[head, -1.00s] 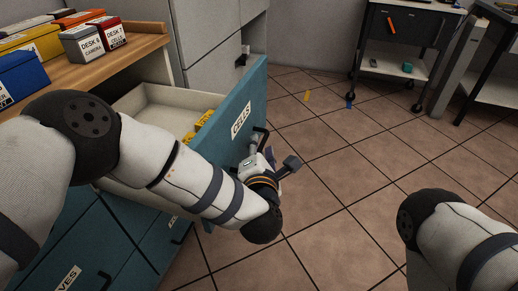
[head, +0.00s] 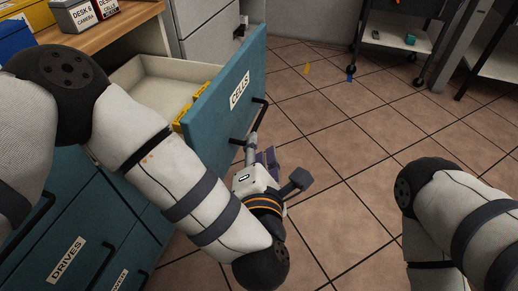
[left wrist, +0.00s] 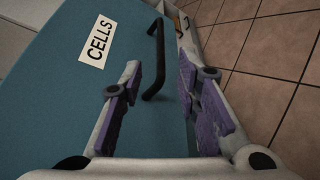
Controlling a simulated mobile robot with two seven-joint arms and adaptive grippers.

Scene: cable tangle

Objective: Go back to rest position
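The teal drawer labelled CELLS (head: 225,100) stands pulled open at the left, with yellow items (head: 190,108) inside. Its black bar handle (head: 258,118) is on the front face. My left gripper (head: 259,149) is just outside the drawer front, below and beside the handle. In the left wrist view its purple-padded fingers (left wrist: 160,75) are spread apart with nothing between them. The handle (left wrist: 157,60) lies beyond the fingertips there, and the CELLS label is to its left. My right arm shows at the lower right of the head view, but its gripper is out of frame.
A wooden desktop (head: 130,22) with labelled boxes is at upper left, above closed drawers, one labelled DRIVES (head: 66,260). A wheeled cart (head: 400,40) stands at the back right. The tiled floor (head: 330,130) between is mostly clear.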

